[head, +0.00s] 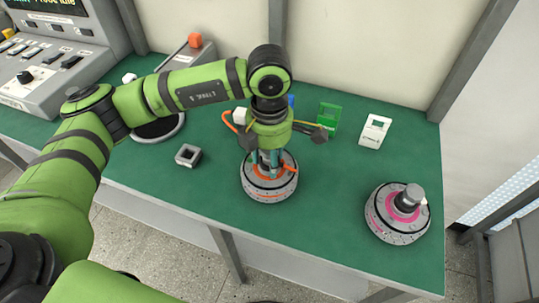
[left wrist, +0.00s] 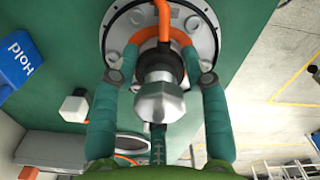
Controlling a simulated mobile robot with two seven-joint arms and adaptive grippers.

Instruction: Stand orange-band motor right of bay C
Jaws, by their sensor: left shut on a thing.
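The orange-band motor (head: 269,188) is a grey disc-shaped hub with an orange ring and an orange cable, upright at the middle front of the green table. My left gripper (head: 268,158) is above it, pointing down, shut on its shaft. In the left wrist view the two fingers flank the metal shaft end (left wrist: 160,102), with the motor's disc (left wrist: 206,38) beyond. I cannot tell whether the motor's base touches the table. No bay C lettering is readable. My right gripper is out of view.
A pink-band motor (head: 385,222) stands at the front right. A green holder (head: 327,118) and a white holder (head: 374,132) stand at the back right. A grey square block (head: 188,155) lies to the left.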

